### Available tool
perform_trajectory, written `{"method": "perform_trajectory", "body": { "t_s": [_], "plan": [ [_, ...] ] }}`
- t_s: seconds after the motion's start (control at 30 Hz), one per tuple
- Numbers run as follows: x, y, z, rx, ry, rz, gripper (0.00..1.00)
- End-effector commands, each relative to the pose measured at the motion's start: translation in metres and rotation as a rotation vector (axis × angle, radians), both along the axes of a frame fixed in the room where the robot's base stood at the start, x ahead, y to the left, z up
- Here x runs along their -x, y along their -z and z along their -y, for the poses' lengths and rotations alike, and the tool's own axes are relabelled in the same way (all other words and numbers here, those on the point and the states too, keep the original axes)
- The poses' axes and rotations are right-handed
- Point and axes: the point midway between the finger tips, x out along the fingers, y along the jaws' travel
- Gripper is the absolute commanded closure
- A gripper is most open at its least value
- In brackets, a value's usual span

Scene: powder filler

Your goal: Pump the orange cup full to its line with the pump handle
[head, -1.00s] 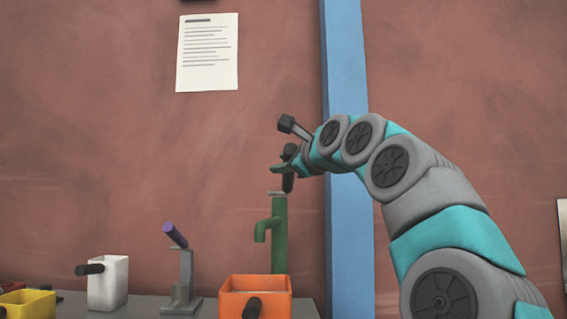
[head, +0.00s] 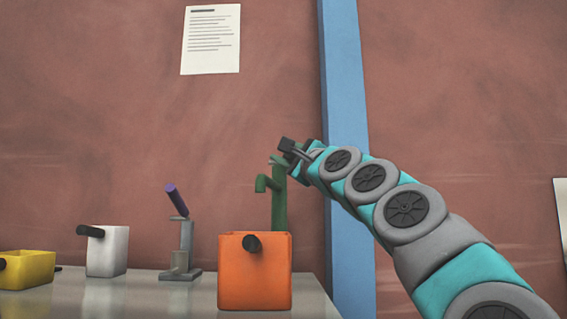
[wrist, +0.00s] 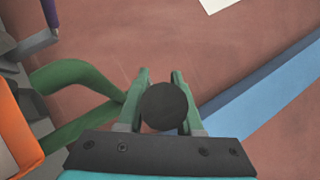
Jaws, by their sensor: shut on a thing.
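The orange cup (head: 254,275) stands upright on the table, its dark side handle facing me. Its inside, fill level and line are hidden. The green pump (head: 279,205) stands behind the cup, its spout (head: 262,184) above the cup's back rim. My gripper (head: 291,157) is at the pump's top right. In the wrist view my gripper's green fingers (wrist: 162,85) are shut on the dark round pump handle (wrist: 165,107). The handle is mostly hidden in the head view. The pump's green body (wrist: 85,100) and part of the orange cup (wrist: 12,125) show at left in the wrist view.
On the table (head: 130,298) to the left are a grey stand with a purple lever (head: 177,200), a white cup (head: 107,252) and a yellow cup (head: 27,270). A blue post (head: 346,180) rises behind my arm. A paper sheet (head: 211,40) hangs on the wall.

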Motion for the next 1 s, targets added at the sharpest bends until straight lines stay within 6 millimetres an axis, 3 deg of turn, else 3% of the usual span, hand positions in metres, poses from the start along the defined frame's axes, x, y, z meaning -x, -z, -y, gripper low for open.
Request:
{"method": "perform_trajectory", "body": {
  "t_s": [0.03, 0.17, 0.8, 0.83, 1.0],
  "plan": [
    [0.0004, 0.009, -0.0008, -0.003, -0.003, 0.016, 1.0],
    [-0.0006, 0.0132, -0.001, -0.002, -0.002, 0.049, 1.0],
    [-0.0008, 0.0127, -0.0005, 0.0, -0.001, 0.083, 1.0],
    [-0.0008, 0.0126, -0.0006, 0.0, -0.001, 0.083, 0.62],
    [-0.001, 0.0129, -0.0004, 0.0, -0.001, 0.083, 0.43]
  ]
}}
